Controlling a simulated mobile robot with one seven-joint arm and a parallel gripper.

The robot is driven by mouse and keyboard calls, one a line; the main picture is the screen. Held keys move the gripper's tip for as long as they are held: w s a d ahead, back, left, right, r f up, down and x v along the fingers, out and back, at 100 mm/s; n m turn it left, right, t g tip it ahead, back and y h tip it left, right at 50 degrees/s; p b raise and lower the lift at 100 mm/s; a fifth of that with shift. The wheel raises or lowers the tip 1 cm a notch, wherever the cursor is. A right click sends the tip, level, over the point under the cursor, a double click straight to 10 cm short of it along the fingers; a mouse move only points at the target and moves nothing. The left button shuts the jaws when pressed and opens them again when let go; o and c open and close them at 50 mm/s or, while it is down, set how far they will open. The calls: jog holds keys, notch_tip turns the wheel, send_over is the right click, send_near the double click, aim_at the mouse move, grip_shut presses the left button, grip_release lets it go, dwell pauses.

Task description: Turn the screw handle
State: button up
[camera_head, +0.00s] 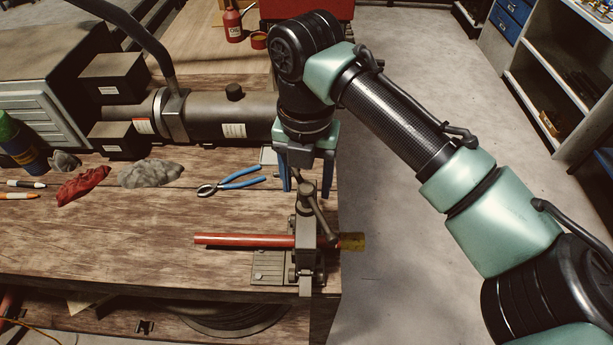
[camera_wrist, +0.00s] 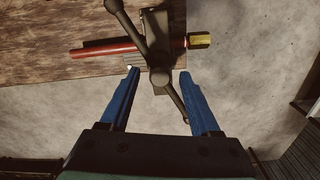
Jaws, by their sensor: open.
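The hose crimper (camera_head: 306,245) is a grey metal vise-like tool at the right front edge of the wooden workbench. Its screw handle (camera_head: 321,217) is a dark bar set slantwise through the top. In the wrist view the handle (camera_wrist: 172,99) crosses the screw head (camera_wrist: 160,77), and its lower end lies between my fingers. A red hose (camera_head: 240,240) with a brass fitting (camera_head: 351,241) passes through the crimper. My gripper (camera_head: 308,190) is open, with blue fingers pointing down at the crimper's top. In the wrist view my gripper (camera_wrist: 157,75) holds nothing; contact with the handle cannot be told.
Blue-handled pliers (camera_head: 231,182) lie left of the crimper. A grey rag (camera_head: 150,173), a red rag (camera_head: 83,185) and a dark cylindrical machine (camera_head: 205,117) are farther left and back. The bench top (camera_head: 120,230) left of the hose is clear. Open floor (camera_head: 400,180) lies to the right.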

grip_shut()
dwell(1.3)
